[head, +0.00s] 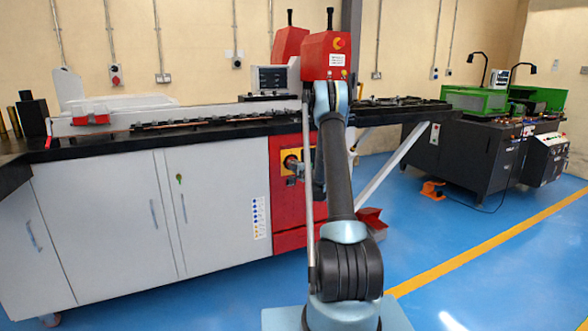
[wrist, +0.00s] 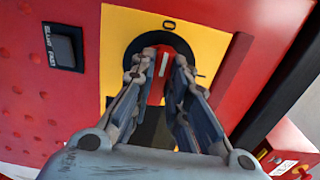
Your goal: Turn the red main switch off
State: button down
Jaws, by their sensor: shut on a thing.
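The red main switch (wrist: 164,62) is in the wrist view, on a black round base in a yellow plate (wrist: 213,52). Its handle has a white line that stands nearly upright in the picture, roughly toward the "0" mark at the top of the plate. My gripper (wrist: 161,72) has one finger on each side of the handle and is shut on it. The fingers hide the handle's sides and the lower plate. In the head view, the yellow plate (head: 290,170) shows on the red cabinet front, with my gripper partly hidden by my arm.
A black rocker switch (wrist: 63,47) with a slow/fast label is left of the plate. A dark edge runs down the right of the red panel. In the head view, the black worktop (head: 200,134) overhangs the cabinet. Open blue floor (head: 450,225) lies to the right.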

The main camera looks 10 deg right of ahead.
jog(key=shift+s+a+f, duration=0.1)
dwell(0.4)
jog(key=c, duration=1.6)
grip_release()
jog(key=shift+f, duration=0.1)
jog(key=shift+o, duration=0.2)
jog(key=v, duration=1.2)
